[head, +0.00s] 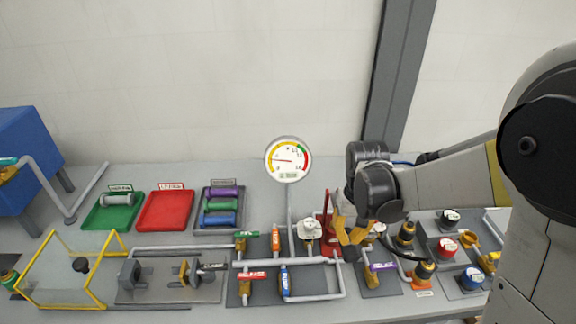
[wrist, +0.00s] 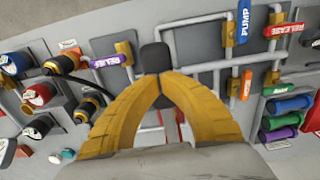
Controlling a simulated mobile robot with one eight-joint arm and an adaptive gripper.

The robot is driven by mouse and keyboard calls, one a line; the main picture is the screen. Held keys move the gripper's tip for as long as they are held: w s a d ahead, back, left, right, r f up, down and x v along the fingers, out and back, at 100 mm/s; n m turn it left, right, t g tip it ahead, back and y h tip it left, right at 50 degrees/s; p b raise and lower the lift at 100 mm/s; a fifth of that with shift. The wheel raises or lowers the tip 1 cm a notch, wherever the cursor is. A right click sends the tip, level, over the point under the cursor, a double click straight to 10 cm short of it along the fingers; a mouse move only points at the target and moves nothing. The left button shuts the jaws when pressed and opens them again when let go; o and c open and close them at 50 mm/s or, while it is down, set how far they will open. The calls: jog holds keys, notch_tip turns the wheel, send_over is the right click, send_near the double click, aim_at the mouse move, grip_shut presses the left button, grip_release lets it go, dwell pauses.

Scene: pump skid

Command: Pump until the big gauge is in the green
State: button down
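The big round gauge (head: 289,160) stands on a post at the back of the skid. Its needle points left into the yellow; the green band is at upper right, with red beyond it. A red upright pump frame (head: 328,212) stands right of the post, partly hidden by my arm. My gripper (head: 351,243) is beside it, low over the pipework. In the wrist view, its yellow fingers (wrist: 162,80) close around a black grip (wrist: 155,57), which sticks out past the fingertips. Red parts show between the fingers below. The link from grip to pump is hidden.
A blue PUMP valve handle (wrist: 244,22), a red RELEASE handle (wrist: 284,30) and a purple RELIEF handle (wrist: 106,62) sit on nearby pipes. Knobs and hoses (head: 425,270) crowd the right. Green (head: 114,210) and red (head: 166,210) trays lie left.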

notch_tip(320, 180, down, 3)
jog(key=shift+f+b, duration=0.15)
jog(key=shift+b, duration=1)
notch_tip(320, 180, up, 11)
jog(key=p, duration=0.8)
jog(key=shift+f, duration=0.15)
notch_tip(320, 180, down, 11)
jog(key=b, duration=0.9)
notch_tip(320, 180, up, 11)
jog(key=p, duration=0.8)
